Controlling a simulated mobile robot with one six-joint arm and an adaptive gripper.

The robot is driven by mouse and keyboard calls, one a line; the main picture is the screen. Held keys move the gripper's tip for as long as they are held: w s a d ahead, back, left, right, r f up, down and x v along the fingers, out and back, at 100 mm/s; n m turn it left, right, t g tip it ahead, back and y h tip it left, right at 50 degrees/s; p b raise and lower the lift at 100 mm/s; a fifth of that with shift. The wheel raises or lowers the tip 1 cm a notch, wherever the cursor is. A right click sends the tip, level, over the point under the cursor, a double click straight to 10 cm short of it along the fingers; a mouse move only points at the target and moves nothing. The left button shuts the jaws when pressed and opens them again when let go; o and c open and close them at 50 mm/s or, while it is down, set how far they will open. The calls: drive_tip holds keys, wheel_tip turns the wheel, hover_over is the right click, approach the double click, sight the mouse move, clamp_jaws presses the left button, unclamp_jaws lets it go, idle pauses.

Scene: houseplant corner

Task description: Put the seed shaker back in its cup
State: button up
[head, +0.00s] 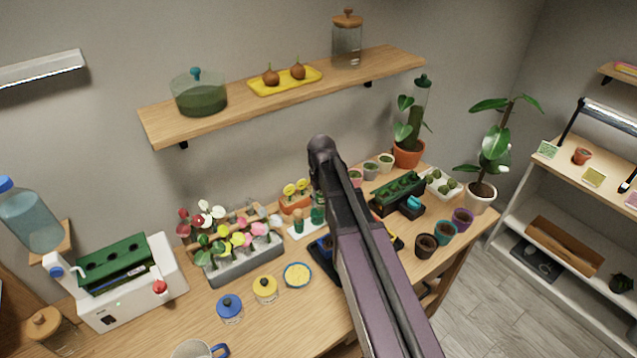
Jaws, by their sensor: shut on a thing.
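I cannot pick out the seed shaker or its cup for certain. My arm crosses the middle of the head view, and my gripper is hidden behind it. Two small green-topped items (317,214) stand on a white tray just left of my arm. A blue-lidded jar (229,308) and a yellow-lidded jar (265,289) stand on the front of the bench. A blue-rimmed dish (297,275) with yellow contents is beside them. A dark tray with blue parts (322,262) is partly covered by my arm.
A grey planter of flowers (240,262) and a white machine with a green top (130,280) stand on the left. Small pots (444,232) and a dark green tray (398,193) are on the right. A wooden shelf (290,93) overhangs the bench.

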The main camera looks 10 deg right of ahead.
drive_tip(key=w+r+m+p, duration=0.1)
drive_tip(key=w+m, duration=0.1)
drive_tip(key=w, duration=0.4)
drive_tip(key=shift+m, duration=0.3)
drive_tip(key=shift+f, duration=0.1)
drive_tip(key=shift+f+b, duration=2.4)
drive_tip(key=shift+b, duration=0.15)
drive_tip(key=shift+f+b, duration=2.3)
idle(0.6)
drive_tip(key=o, duration=1.2)
